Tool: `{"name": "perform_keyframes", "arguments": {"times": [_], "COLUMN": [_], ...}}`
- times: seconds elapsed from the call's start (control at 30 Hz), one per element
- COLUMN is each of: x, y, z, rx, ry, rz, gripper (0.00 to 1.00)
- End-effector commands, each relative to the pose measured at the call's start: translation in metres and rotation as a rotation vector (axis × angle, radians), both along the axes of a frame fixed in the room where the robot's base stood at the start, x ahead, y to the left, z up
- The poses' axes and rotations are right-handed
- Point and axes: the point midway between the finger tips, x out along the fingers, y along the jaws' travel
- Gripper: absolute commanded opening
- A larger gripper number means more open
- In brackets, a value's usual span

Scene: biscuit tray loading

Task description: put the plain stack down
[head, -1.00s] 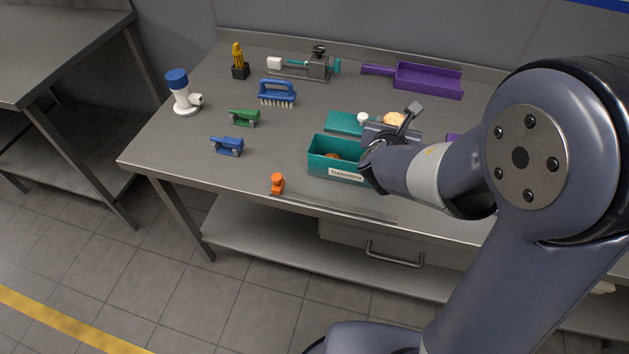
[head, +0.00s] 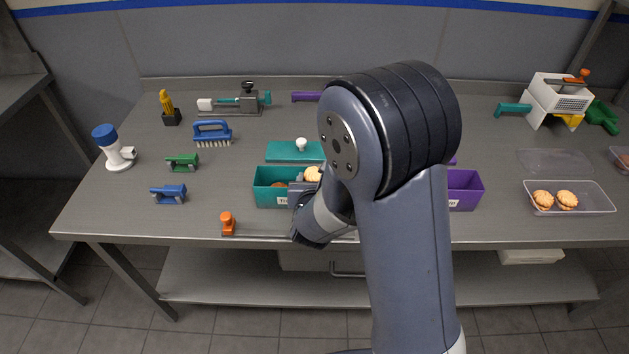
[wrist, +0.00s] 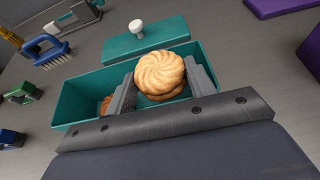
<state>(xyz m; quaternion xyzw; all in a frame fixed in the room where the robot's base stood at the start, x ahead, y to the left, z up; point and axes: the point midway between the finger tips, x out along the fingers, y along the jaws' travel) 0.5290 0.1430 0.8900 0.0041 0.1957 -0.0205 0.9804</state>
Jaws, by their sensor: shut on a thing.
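A stack of plain round swirled biscuits (wrist: 160,74) is between the two fingers of my gripper (wrist: 163,84), which is shut on it. The stack also shows in the head view (head: 313,173), partly behind my arm. It is at the right part of the open teal box (head: 263,190), which also shows in the wrist view (wrist: 75,98). I cannot tell whether the stack touches the box floor. A browner biscuit (wrist: 106,104) lies in the box, left of my left finger.
The teal lid (head: 285,152) with a white knob lies behind the box. A purple box (head: 465,190) stands to the right. A clear tray (head: 597,198) with two biscuits is farther right. An orange stamp-like thing (head: 228,224) stands front left. A blue brush (head: 212,132) is back left.

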Motion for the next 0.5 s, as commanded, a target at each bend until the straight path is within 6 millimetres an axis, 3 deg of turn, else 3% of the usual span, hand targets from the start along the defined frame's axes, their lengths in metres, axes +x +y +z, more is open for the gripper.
{"name": "perform_keyframes", "arguments": {"times": [0.5], "x": [-0.0001], "y": [0.0], "z": [-0.0076], "rx": [0.0], "ry": [0.0], "rz": [0.0], "gripper": [0.43]}}
